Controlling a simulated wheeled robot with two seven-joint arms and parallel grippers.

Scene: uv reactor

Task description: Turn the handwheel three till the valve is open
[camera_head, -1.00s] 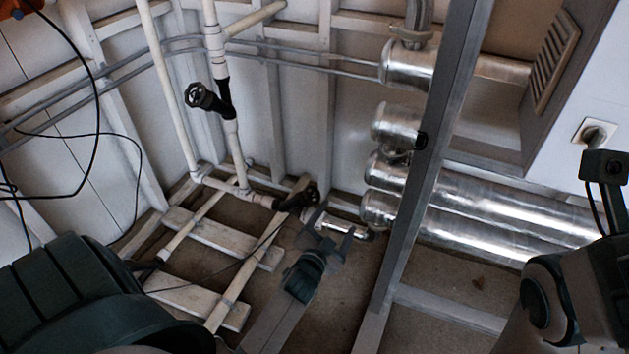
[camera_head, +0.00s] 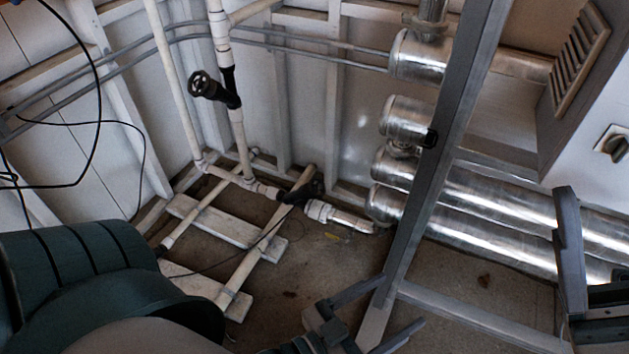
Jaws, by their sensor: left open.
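One black handwheel (camera_head: 201,85) sits on the side of a black valve on the upright white pipe, at upper left of centre. A second black handwheel (camera_head: 308,189) is on the low white pipe near the floor, small and dark. I see no numbers, so I cannot tell which is handwheel three, nor whether either valve is open. My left gripper (camera_head: 392,305) is open and empty at the bottom centre, apart from both handwheels, below and right of the low one. My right gripper (camera_head: 590,262) is partly in view at the right edge; its opening is unclear.
Wooden slats (camera_head: 215,222) support the pipes at left. Black cables (camera_head: 98,120) hang at upper left. Bare floor (camera_head: 300,270) lies below the low handwheel.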

